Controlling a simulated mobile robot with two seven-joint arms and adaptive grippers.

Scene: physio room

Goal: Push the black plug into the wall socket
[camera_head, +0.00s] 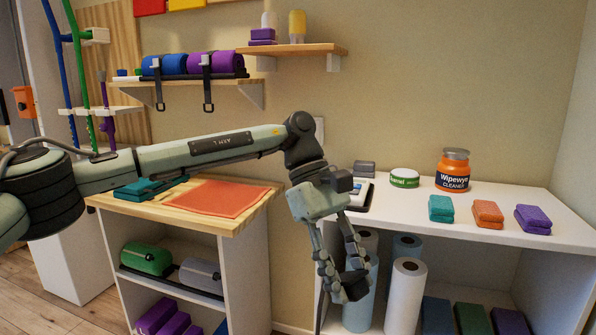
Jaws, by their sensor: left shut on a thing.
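My left arm comes in from the left and bends down at the wrist. My left gripper (351,286) hangs in front of the white shelf unit, below its top. It is shut on a small dark thing that looks like the black plug (355,290); its outline is hard to tell from the dark fingertips. A pale plate on the wall, seemingly the wall socket (319,129), shows just right of my arm's wrist joint and is partly hidden by it. The gripper is well below this plate and apart from it. My right gripper is not in view.
Paper rolls (405,296) stand below, close to the gripper. A wooden-topped cabinet (235,222) with an orange cloth (215,197) stands left.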

